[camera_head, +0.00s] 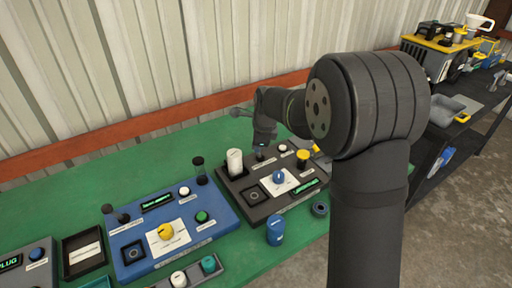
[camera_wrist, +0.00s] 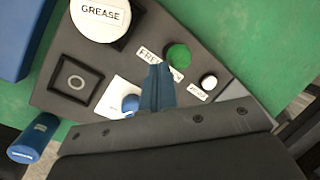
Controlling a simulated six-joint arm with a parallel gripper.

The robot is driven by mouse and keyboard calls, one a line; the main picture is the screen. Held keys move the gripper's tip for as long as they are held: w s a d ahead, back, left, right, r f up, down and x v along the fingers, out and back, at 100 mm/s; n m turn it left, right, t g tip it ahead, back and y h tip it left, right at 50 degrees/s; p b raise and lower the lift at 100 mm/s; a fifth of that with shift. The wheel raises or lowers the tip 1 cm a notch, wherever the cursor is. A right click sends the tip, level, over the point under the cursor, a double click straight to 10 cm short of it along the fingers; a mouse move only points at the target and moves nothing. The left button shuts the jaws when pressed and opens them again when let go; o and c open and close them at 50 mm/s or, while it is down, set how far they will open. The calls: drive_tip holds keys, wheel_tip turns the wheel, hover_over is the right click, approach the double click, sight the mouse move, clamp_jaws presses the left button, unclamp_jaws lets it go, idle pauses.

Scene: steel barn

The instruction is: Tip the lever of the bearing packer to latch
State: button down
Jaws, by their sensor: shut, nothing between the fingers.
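The dark panel labelled GREASE, apparently the bearing packer (camera_head: 232,190), sits on the green bench; it fills much of the wrist view (camera_wrist: 60,105). Its white GREASE cylinder (camera_head: 235,162) stands upright at the back left and shows from above in the wrist view (camera_wrist: 100,18). A green round knob (camera_wrist: 179,55) sits beside a partly covered label; I cannot tell whether it is the lever's end. A blue knob (camera_head: 279,176) is on a white plate. My gripper (camera_head: 262,146) is above the panel's back part. Its fingers (camera_wrist: 159,72) are shut and empty, close to the green knob in the picture.
A blue control panel (camera_head: 150,240) stands to the left, with a yellow knob (camera_head: 166,231). A loose blue cylinder (camera_head: 275,232) stands in front of the dark panel. A white button (camera_wrist: 209,82) and a yellow-topped post (camera_head: 302,157) are also on the dark panel.

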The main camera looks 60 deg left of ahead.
drive_tip(key=shift+w+m+g, duration=0.4)
drive_tip(key=shift+w+g, duration=1.9)
drive_tip(key=shift+w, duration=0.35)
drive_tip(key=shift+s+f, duration=0.35)
drive_tip(key=shift+s, duration=0.3)
drive_tip(key=shift+s+d+r, duration=0.1)
drive_tip(key=shift+s+d, duration=0.05)
drive_tip(key=shift+d, duration=0.1)
drive_tip(key=s+d+v, duration=0.1)
drive_tip(key=d+v, duration=0.1)
drive_tip(key=v, duration=0.9)
drive_tip(key=shift+d, duration=0.25)
